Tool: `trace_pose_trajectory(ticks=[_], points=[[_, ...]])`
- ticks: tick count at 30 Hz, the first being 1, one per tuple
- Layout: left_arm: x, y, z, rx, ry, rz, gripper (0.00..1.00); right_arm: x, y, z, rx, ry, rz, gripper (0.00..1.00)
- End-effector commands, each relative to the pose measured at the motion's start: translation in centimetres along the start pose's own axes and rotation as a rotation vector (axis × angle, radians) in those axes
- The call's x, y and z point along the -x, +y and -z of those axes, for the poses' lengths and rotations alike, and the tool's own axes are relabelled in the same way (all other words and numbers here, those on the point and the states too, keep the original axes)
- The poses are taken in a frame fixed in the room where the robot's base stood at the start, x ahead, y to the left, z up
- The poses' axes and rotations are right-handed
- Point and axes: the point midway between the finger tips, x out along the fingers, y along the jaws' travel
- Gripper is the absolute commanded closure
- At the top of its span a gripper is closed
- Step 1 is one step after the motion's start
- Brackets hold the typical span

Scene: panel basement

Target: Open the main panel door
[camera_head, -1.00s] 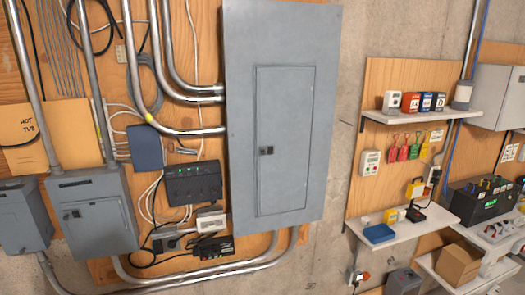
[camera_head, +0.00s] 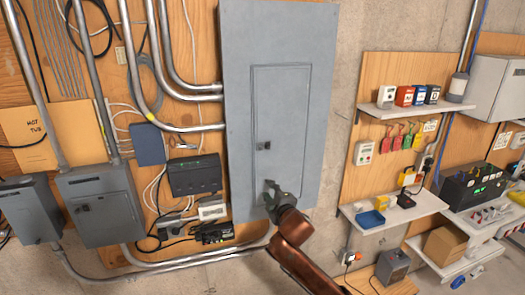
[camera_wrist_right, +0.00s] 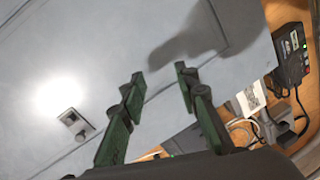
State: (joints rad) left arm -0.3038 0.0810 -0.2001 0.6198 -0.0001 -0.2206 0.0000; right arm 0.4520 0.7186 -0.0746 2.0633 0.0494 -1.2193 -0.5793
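The main panel (camera_head: 238,110) is a tall grey box on the wall, and its door (camera_head: 285,95) looks shut and flush. The small dark latch (camera_head: 264,146) sits on the door's left side. In the right wrist view the latch (camera_wrist_right: 74,124) shows at the left, outside the fingers. My right gripper (camera_head: 271,186) is in front of the door's lower part, below the latch. In the wrist view its green fingers (camera_wrist_right: 158,76) are apart with nothing between them, and a shadow falls on the panel. My left gripper is not in view.
Metal conduits (camera_head: 190,128) and smaller grey boxes (camera_head: 100,205) are left of the panel. A black device (camera_head: 195,175) with cables hangs close beside it. Shelves (camera_head: 395,213) with small items stand at the right. Bare concrete wall lies between the panel and the shelves.

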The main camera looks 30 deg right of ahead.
Motion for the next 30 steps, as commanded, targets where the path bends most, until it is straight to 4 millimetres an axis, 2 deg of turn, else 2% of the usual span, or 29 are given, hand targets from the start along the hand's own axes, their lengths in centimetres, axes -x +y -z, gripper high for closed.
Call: trace_pose_trajectory(ticks=[1, 3, 6, 8, 12, 18, 24, 30], points=[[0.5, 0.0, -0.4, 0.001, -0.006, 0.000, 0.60, 1.9, 4.1, 1.8, 0.033, 0.022, -0.054, 0.71], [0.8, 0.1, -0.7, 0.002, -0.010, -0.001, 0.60, 4.1, 7.8, 3.3, 0.074, 0.040, -0.108, 0.71], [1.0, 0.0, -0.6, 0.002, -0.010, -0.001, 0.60, 6.4, 11.1, 4.8, 0.114, 0.055, -0.161, 0.71], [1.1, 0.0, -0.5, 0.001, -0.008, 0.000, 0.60, 7.2, 12.2, 5.3, 0.129, 0.060, -0.180, 0.71], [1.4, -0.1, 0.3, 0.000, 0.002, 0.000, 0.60, 7.0, 13.2, 5.7, 0.139, 0.062, -0.192, 0.71], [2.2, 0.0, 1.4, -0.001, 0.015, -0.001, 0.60, 3.9, 13.8, 5.8, 0.137, 0.060, -0.191, 0.71], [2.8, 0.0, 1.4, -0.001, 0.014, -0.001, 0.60, 1.2, 14.2, 6.1, 0.137, 0.062, -0.191, 0.71], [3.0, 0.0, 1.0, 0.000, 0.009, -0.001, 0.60, 0.1, 14.3, 6.1, 0.138, 0.063, -0.192, 0.71]])
